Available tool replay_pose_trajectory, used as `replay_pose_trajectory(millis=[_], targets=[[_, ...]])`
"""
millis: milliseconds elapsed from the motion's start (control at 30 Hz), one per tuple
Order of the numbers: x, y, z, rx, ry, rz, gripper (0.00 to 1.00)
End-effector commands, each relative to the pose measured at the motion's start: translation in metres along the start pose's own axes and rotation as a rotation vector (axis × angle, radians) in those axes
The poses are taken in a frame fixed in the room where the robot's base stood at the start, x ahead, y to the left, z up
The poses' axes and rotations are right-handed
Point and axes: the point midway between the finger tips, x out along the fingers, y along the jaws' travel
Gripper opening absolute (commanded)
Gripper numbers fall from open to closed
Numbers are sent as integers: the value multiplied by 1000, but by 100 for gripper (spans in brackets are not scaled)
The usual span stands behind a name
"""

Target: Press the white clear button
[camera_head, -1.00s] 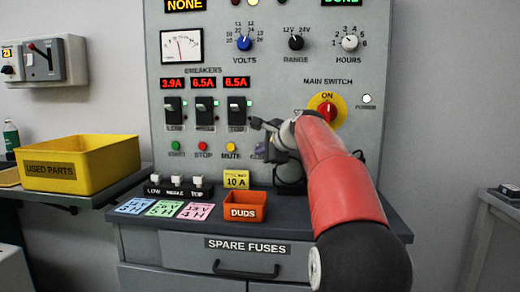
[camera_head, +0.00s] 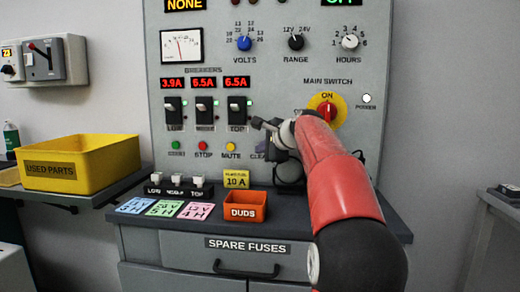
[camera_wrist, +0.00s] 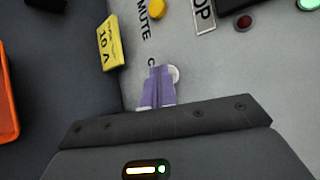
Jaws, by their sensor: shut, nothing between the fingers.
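The white clear button (camera_wrist: 174,73) shows in the wrist view as a pale round cap on the grey panel, partly covered by my fingers. My gripper (camera_wrist: 157,70) has purple fingers closed together, with their tips at the button's left side in that view. I cannot tell whether they touch it. The CLEAR label (camera_head: 258,156) is partly hidden in both views. In the head view my arm covers the button.
The yellow mute button (camera_wrist: 156,9) is beside the label row. A yellow 10 A block (camera_head: 236,179) and the orange DUDS bin (camera_head: 245,206) stand on the ledge below. The main switch (camera_head: 327,110) is above my arm.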

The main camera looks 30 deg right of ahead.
Motion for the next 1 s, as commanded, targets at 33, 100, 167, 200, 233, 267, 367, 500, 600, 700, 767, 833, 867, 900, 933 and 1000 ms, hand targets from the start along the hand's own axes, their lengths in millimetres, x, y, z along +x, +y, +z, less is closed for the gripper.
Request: replay_pose_trajectory(millis=[33, 100, 167, 200, 233, 267, 367, 500, 600, 700, 767, 833, 867, 900, 933, 1000], targets=[[0, 0, 0, 0, 1, -1, 0], [0, 1, 0, 0, 1, -1, 0], [-1, 2, 1, 0, 1, 0, 0], [-2, 3, 1, 0, 1, 0, 0], [-3, 4, 2, 0, 1, 0, 0], [-4, 5, 3, 0, 1, 0, 0], [-8, 8, 6, -1, 1, -1, 0], [-11, 10, 8, 0, 1, 0, 0], [-12, 9, 8, 1, 1, 0, 0], [-12, 9, 8, 0, 1, 0, 0], [-12, 9, 8, 0, 1, 0, 0], [-14, 11, 10, 0, 1, 0, 0], [-15, 13, 10, -1, 1, -1, 0], [-17, 15, 12, -1, 1, -2, 0], [-19, 16, 14, -1, 1, -2, 0], [-24, 20, 17, -2, 1, -2, 0]])
